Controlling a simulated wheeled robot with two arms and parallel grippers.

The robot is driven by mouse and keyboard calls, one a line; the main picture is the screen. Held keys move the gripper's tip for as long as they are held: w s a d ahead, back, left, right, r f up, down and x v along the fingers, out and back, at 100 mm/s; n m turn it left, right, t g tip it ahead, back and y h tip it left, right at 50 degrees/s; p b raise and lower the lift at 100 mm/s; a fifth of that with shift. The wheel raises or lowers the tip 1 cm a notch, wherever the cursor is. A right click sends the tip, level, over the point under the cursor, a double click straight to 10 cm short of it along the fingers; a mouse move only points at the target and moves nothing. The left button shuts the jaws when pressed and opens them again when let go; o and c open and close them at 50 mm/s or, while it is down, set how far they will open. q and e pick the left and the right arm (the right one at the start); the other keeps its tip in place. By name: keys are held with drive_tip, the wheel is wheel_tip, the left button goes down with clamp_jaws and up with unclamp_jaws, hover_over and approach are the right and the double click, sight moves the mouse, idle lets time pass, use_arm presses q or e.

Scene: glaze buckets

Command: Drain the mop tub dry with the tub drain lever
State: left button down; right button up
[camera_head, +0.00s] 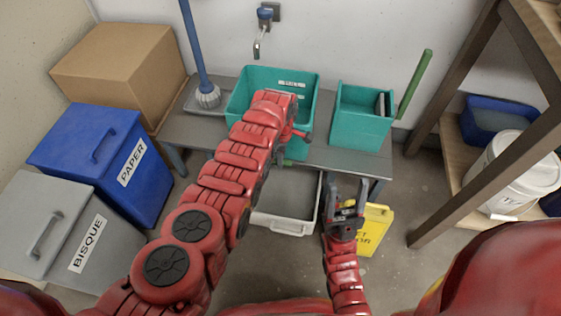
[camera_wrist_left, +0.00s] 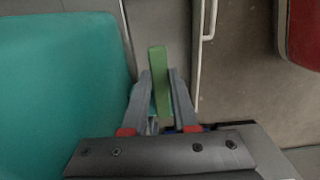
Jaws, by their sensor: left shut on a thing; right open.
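The teal mop tub (camera_head: 313,90) stands on the grey bench under the wall tap, partly hidden by my left arm; its label is too small to read. The green drain lever (camera_wrist_left: 158,60) sticks up between the fingers of my left gripper (camera_wrist_left: 161,82), which is shut on it beside the teal tub wall (camera_wrist_left: 60,90). In the head view my left arm covers most of the gripper and lever. My right gripper (camera_head: 346,200) is open and empty, low in front of the bench. The water level inside the tub cannot be seen.
A second teal container (camera_head: 360,132) with a green stick (camera_head: 415,85) stands right of the tub. A blue-handled mop (camera_head: 207,95) is at left. A grey bin (camera_head: 283,223) and a yellow floor sign (camera_head: 375,230) are below. A wooden shelf (camera_head: 470,125) stands at right.

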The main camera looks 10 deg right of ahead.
use_arm(q)
drive_tip(key=shift+w, duration=0.1)
idle(0.3)
drive_tip(key=c, duration=0.7)
unclamp_jaws()
drive_tip(key=shift+r, duration=0.15)
drive_tip(key=shift+r+p, duration=0.35)
drive_tip(key=shift+p, duration=0.1)
wheel_tip(320, 180, up, 6)
drive_tip(key=p, duration=0.3)
drive_tip(key=shift+f+p, duration=0.15)
drive_tip(key=shift+p, duration=0.25)
wheel_tip(320, 180, up, 11)
drive_tip(key=shift+f+p, duration=0.1)
drive_tip(key=shift+p, duration=0.95)
drive_tip(key=shift+f, duration=0.1)
